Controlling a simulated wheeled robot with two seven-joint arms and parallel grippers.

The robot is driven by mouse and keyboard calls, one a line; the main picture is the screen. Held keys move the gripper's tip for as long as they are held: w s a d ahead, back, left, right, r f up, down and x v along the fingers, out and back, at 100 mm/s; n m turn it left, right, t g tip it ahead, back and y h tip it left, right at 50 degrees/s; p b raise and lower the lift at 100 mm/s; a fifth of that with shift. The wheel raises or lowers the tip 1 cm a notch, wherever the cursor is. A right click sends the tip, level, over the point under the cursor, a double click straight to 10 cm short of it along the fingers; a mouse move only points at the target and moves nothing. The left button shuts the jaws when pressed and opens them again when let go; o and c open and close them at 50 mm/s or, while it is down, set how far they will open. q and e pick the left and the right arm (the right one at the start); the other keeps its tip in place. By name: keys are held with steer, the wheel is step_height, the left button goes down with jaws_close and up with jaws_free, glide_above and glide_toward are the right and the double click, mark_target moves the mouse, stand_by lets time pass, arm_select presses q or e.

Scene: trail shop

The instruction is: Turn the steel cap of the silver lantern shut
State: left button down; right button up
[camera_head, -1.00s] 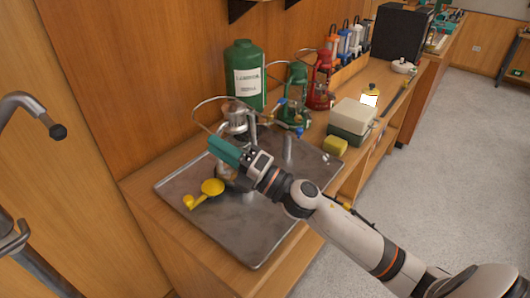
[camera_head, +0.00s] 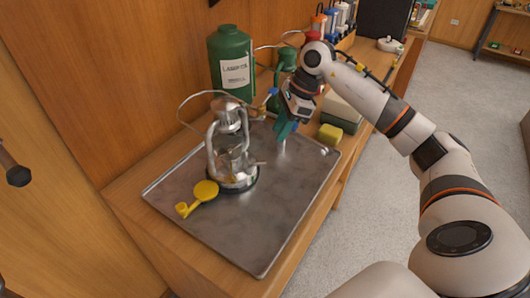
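The silver lantern (camera_head: 231,172) stands upright on a grey metal tray (camera_head: 250,222), with a thin wire handle raised to its left. A small steel part shows low on its right side; I cannot tell whether this is the cap or how it is turned. My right gripper (camera_head: 284,131), with teal fingers, points down to the right of the lantern, apart from it. It is just above or beside a small upright metal cylinder (camera_head: 283,148) on the tray. Its finger gap is too small to judge.
A yellow funnel-like piece (camera_head: 205,191) lies in front of the lantern. A green fuel bottle (camera_head: 231,62) stands behind. A green lantern (camera_head: 287,62) is partly hidden by my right arm. A yellow sponge (camera_head: 330,133) lies near the tray's right corner. The tray's front is clear.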

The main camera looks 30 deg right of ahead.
mark_target(263, 162)
steer(key=p+x, duration=0.2)
steer(key=x, duration=0.7)
steer(key=shift+a+p, duration=0.1)
steer(key=shift+p, duration=0.3)
steer(key=shift+w+a+f, duration=0.1)
steer(key=shift+a+f, duration=0.05)
steer(key=shift+f, duration=0.3)
jaws_close()
